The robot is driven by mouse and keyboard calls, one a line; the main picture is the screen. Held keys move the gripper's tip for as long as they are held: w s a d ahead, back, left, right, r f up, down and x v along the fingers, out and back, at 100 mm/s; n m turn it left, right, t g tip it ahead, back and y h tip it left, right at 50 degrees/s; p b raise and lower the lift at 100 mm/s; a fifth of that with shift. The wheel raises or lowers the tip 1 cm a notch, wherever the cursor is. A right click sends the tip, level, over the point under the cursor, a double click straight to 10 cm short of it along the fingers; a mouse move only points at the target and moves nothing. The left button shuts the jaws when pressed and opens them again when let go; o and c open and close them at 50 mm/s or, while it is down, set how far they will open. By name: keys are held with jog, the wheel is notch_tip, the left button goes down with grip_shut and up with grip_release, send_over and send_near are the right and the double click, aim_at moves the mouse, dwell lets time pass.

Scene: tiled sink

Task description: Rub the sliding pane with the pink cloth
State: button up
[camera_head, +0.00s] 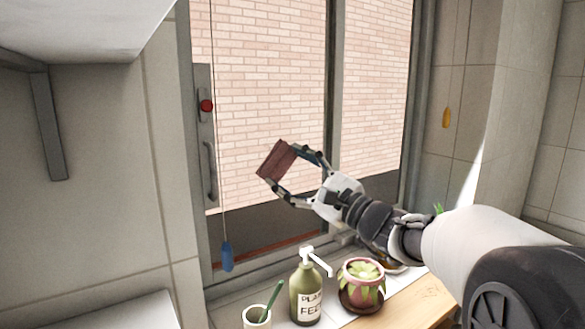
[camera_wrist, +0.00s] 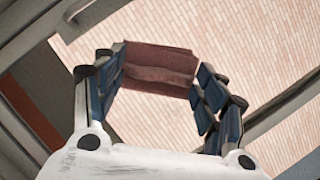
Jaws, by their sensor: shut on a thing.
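The pink cloth (camera_head: 276,160) looks dull reddish-brown and is folded into a small pad. My gripper (camera_head: 293,172) is shut on it and holds it up in front of the window. In the wrist view the cloth (camera_wrist: 158,68) spans between the two fingers of my gripper (camera_wrist: 160,80). The sliding pane (camera_head: 262,80) is the left glass panel, with a brick wall showing through it. I cannot tell whether the cloth touches the glass.
Below my arm, a green pump bottle (camera_head: 306,292), a pink plant pot (camera_head: 361,285) and a cup (camera_head: 257,317) stand along the sill. A cord with a blue pull (camera_head: 227,256) hangs before the pane's left side.

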aim_at(280, 166)
jog(key=shift+w+a+f, duration=0.1)
jog(key=shift+w+a, duration=0.35)
jog(key=shift+w, duration=0.3)
jog(key=shift+w+a, duration=0.5)
jog(key=shift+w, duration=0.3)
jog(key=shift+w+a+f, duration=0.1)
jog(key=shift+w+a, duration=0.35)
jog(key=shift+w, duration=0.3)
jog(key=shift+w+a+p, duration=0.4)
jog(key=shift+w+a, duration=0.15)
jog(key=shift+w, duration=0.3)
jog(key=shift+d+r, duration=0.1)
jog(key=shift+d, duration=0.05)
jog(key=w+d+p, duration=0.4)
jog(key=w+d, duration=0.2)
jog(key=d, duration=0.3)
jog(key=shift+w, duration=0.2)
